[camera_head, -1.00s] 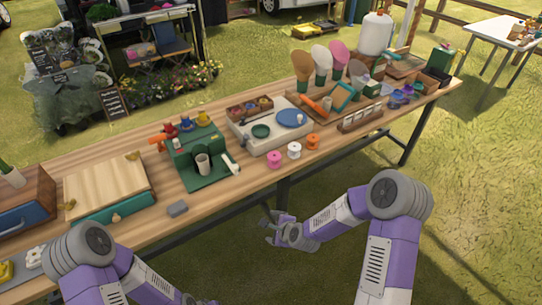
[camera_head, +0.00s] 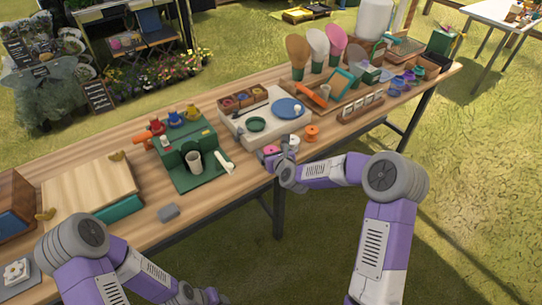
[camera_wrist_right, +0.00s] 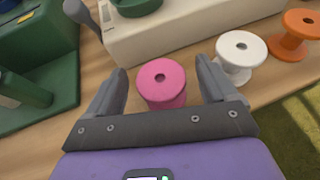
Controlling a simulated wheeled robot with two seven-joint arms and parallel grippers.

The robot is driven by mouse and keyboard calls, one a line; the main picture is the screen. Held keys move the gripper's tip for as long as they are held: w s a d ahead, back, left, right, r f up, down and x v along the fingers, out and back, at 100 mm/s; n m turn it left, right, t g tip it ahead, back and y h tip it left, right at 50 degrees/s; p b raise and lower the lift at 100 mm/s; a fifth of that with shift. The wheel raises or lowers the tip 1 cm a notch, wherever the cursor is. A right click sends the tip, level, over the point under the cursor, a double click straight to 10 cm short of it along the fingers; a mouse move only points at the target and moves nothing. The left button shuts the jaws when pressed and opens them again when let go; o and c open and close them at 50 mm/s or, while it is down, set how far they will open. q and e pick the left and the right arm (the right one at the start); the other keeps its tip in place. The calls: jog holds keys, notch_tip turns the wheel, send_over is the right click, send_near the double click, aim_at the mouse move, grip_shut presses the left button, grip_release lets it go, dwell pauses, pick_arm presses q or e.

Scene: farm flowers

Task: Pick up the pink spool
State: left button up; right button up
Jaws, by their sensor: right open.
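The pink spool (camera_wrist_right: 162,84) stands upright on the wooden table in the right wrist view, between the two fingers of my right gripper (camera_wrist_right: 164,90). The fingers are apart, one on each side of the spool, with small gaps. In the head view the pink spool (camera_head: 271,150) shows only partly, behind my right gripper (camera_head: 272,160) at the table's front edge. My left gripper (camera_head: 205,297) is low at the bottom edge, away from the table; its fingers are not clear.
A white spool (camera_wrist_right: 241,55) stands close to the right finger, with an orange spool (camera_wrist_right: 296,32) beyond it. A pale box (camera_wrist_right: 190,25) lies behind the pink spool. A green stand (camera_head: 190,160) is on the left. The table edge is near.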

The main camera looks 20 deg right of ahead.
aim_at(269, 149)
jog(key=shift+x, duration=1.5)
jog(key=shift+f, duration=0.1)
jog(key=c, duration=1)
